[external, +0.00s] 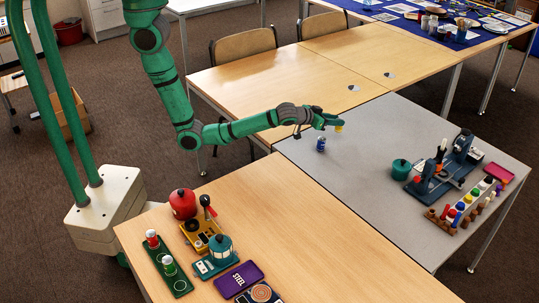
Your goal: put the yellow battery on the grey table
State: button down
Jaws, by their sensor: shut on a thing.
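My gripper (331,119) reaches over the near left part of the grey table (375,140). It is shut on a small yellow thing, the yellow battery (339,128), which shows just below the fingertips. The battery is small in the view and partly hidden by the fingers. I cannot tell whether its lower end touches the table or hangs a little above it. A blue battery-like cylinder (320,144) with a light band stands upright on the grey table, just below and left of the gripper in the picture.
A teal round container (401,169), a dark blue device (440,165) and a rack of coloured pegs (465,205) stand on the grey table's right side. The front wooden table (330,250) holds a red jar (183,204) and several trays. Grey surface around the gripper is mostly clear.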

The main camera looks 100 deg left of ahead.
jog(key=shift+f, duration=1.35)
jog(key=shift+f, duration=0.1)
jog(key=c, duration=1.4)
grip_release()
jog(key=shift+c, duration=0.2)
